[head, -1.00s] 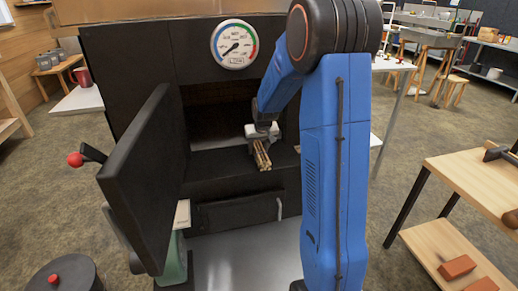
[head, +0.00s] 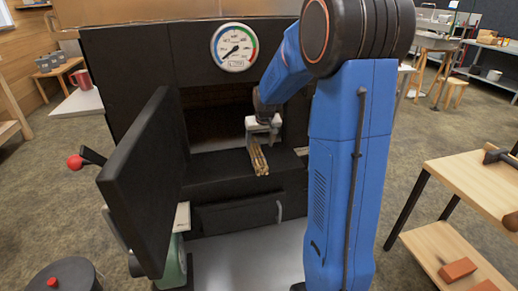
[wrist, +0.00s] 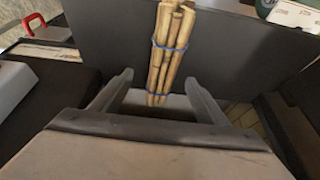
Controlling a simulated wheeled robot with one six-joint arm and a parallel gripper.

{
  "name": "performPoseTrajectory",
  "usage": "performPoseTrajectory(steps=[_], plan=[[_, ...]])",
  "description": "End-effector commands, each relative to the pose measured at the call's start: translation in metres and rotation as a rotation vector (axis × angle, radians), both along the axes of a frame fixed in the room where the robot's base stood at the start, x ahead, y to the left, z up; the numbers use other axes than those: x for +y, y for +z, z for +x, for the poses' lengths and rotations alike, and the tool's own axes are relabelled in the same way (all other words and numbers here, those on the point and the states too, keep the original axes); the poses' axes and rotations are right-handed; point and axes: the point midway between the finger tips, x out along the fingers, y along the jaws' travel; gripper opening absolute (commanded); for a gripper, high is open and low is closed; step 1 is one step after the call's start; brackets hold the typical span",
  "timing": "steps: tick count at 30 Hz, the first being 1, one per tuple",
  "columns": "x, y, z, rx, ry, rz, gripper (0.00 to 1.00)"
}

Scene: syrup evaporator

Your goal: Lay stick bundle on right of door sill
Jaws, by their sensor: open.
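The stick bundle (head: 258,160), several tan sticks tied with blue bands, lies on the black door sill (head: 215,170), right of the middle of the opening. In the wrist view the bundle (wrist: 170,45) points away from me over a dark surface. My gripper (head: 263,130) is open, just behind and above the bundle's inner end. In the wrist view the fingers of my gripper (wrist: 158,97) are spread, with the bundle's near end between and beyond them and space on both sides. The firebox door (head: 145,185) stands open on the left.
A round gauge (head: 233,47) sits above the opening. A red-knobbed handle (head: 76,161) sticks out left of the door. A green device (head: 172,262) stands below the door. A wooden shelf unit (head: 470,185) is at the right.

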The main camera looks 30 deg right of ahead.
Motion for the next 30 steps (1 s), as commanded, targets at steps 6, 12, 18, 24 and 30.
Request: performPoseTrajectory(steps=[6,12,18,24,30], plan=[[0.004,0.042,-0.015,-0.006,0.000,-0.002,0.68],[0.008,0.075,-0.029,-0.004,0.000,-0.001,0.68],[0.011,0.096,-0.038,-0.002,0.000,-0.001,0.68],[0.011,0.102,-0.041,-0.001,0.000,0.000,0.68],[0.017,0.106,-0.047,-0.002,0.005,-0.001,0.68]])
